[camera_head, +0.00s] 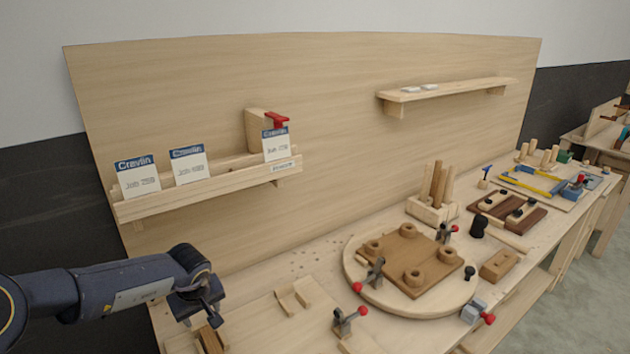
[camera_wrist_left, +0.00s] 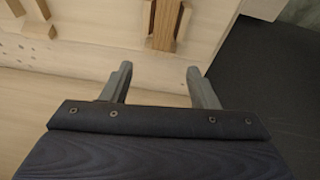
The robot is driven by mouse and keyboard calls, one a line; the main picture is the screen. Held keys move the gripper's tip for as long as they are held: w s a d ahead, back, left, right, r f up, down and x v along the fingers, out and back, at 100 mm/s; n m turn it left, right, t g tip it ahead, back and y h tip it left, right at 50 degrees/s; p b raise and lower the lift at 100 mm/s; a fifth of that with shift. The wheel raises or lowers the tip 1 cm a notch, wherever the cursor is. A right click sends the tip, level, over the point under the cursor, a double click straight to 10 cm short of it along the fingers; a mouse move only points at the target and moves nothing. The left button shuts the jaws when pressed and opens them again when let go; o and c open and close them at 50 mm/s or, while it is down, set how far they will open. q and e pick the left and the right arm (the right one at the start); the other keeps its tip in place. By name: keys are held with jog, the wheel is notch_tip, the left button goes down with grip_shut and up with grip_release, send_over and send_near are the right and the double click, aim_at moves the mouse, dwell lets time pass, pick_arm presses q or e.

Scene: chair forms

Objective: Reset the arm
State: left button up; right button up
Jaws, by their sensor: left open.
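My left arm comes in from the left in the head view. Its gripper (camera_head: 212,309) hangs over the front left end of the wooden workbench (camera_head: 250,330). In the left wrist view the two grey fingers of the left gripper (camera_wrist_left: 159,86) stand apart with nothing between them. A brown wooden piece (camera_wrist_left: 166,24) lies on the bench beyond the fingertips; it also shows just below the gripper in the head view (camera_head: 210,340). The fingers look apart from it. My right gripper is not in view.
A round turntable (camera_head: 352,272) with a brown block form (camera_head: 410,258) and clamps stands mid-bench. A wall shelf (camera_head: 205,184) holds several job cards. A second shelf (camera_head: 450,90) is higher right. Wooden pegs (camera_head: 437,185) stand behind the turntable. A toggle clamp (camera_head: 343,322) sits near the front.

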pick_arm(q)
notch_tip(320, 180, up, 11)
jog(key=w+a+t+y, duration=0.1)
jog(key=w+t, duration=0.1)
jog(key=t, duration=0.4)
jog(key=s+d+r+m+t+h+b, duration=0.2)
jog(key=s+d+r+m+t+h, duration=0.25)
jog(key=s+d+r, duration=0.35)
jog(key=s+d+f+m+g+h, duration=0.1)
jog(key=s+d+f+g+h, duration=0.1)
jog(key=s, duration=0.5)
jog(key=s+d+f+m+g+h, duration=0.1)
jog(key=s+f+m+g+h, duration=0.1)
jog(key=s, duration=0.5)
jog(key=s+a+f+n+g+y+b, duration=0.1)
jog(key=s+f+g, duration=0.3)
jog(key=s+f, duration=0.5)
jog(key=s+a+y, duration=0.1)
jog(key=s, duration=0.2)
jog(key=shift+a, duration=0.15)
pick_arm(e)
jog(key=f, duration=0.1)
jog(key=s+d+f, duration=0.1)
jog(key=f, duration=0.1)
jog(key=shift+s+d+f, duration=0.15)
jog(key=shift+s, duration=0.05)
pick_arm(q)
jog(key=shift+s+r, duration=0.1)
